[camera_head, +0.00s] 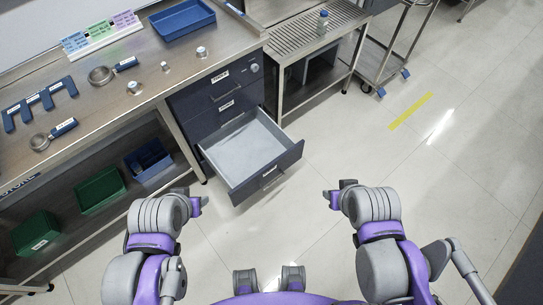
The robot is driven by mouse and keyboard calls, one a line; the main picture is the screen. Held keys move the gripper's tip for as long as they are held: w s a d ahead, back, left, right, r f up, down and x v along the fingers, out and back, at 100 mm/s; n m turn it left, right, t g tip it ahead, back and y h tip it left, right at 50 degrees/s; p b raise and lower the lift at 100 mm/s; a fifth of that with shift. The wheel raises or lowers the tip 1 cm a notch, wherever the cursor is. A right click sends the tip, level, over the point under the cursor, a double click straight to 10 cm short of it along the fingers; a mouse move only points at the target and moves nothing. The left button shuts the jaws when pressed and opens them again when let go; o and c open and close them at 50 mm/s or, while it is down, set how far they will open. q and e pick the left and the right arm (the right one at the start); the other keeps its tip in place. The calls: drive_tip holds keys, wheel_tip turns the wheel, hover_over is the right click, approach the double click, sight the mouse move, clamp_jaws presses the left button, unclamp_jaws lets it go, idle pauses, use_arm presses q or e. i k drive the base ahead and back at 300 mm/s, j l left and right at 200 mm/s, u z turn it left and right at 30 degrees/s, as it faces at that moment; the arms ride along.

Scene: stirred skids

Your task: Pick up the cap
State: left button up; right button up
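I cannot tell for certain which thing is the cap. Small pale pieces stand apart on the steel counter: one on the left (134,88), one in the middle (165,66) and one on the right (202,52). A small bottle (323,19) with a greenish top stands on the slatted table. My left gripper (201,204) is over the floor in front of the open drawer's left side. My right gripper (331,196) is over the floor, right of the drawer. Both are well away from the counter; their fingers are too small to read.
An open, empty-looking drawer (287,167) juts out from the dark cabinet. The counter (125,103) holds a blue tray (182,22), strainer-like tools (102,75) and a blue rack (40,105). Green bins (100,192) sit below. The floor (430,180) on the right is clear.

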sight(165, 69)
drive_tip(key=i+j, duration=0.2)
drive_tip(key=j, duration=0.15)
drive_tip(key=i+j+z, duration=0.1)
drive_tip(key=j, duration=0.25)
drive_tip(key=i+j, duration=0.3)
drive_tip(key=i+j+z, duration=0.1)
drive_tip(key=j, duration=0.3)
drive_tip(key=i+j, duration=0.3)
drive_tip(key=i+j+z, duration=0.1)
drive_tip(key=j, duration=0.4)
drive_tip(key=i, duration=0.1)
